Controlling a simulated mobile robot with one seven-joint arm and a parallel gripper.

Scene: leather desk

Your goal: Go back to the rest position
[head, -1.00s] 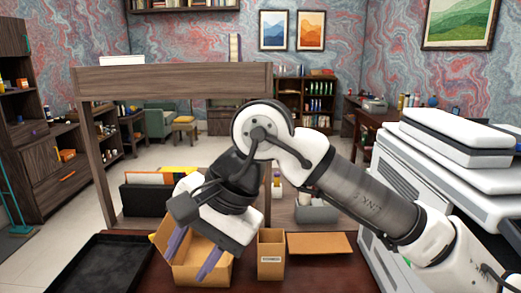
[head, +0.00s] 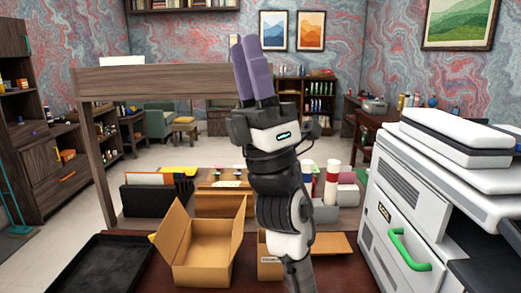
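My gripper (head: 250,68) is raised high in the middle of the head view, with its purple fingers pointing up. The fingers partly overlap from this side, so the gap between them is hard to judge. No object shows at the fingertips. My dark wrist and white arm links stand upright below it, in front of the desk, and hide part of the small cardboard box.
An open cardboard box (head: 200,245) stands on the desk, with a smaller box (head: 268,265) right of it. A black tray (head: 95,270) lies at left. A wooden frame (head: 150,83) spans behind. A white machine (head: 400,215) with a green handle stands at right.

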